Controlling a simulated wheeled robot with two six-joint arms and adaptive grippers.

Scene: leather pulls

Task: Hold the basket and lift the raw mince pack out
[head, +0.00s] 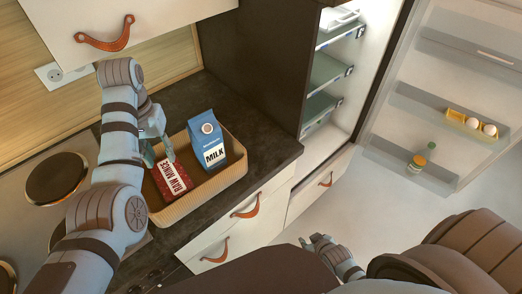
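The raw mince pack (173,182), red with a white label, lies tilted in the left part of the woven basket (207,188) on the dark counter. My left gripper (159,156) points down into the basket at the pack's far end. Its fingers look spread apart, but I cannot tell whether they touch or grip the pack. My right gripper (313,241) is low in front of the drawers, away from the basket. Its fingers look apart, with nothing seen between them.
A blue and white milk carton (207,141) stands upright in the basket, right of the mince. A stove with round hotplates (56,178) is at the left. The fridge (340,85) stands open at the right, its door (440,95) holding eggs and a jar.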

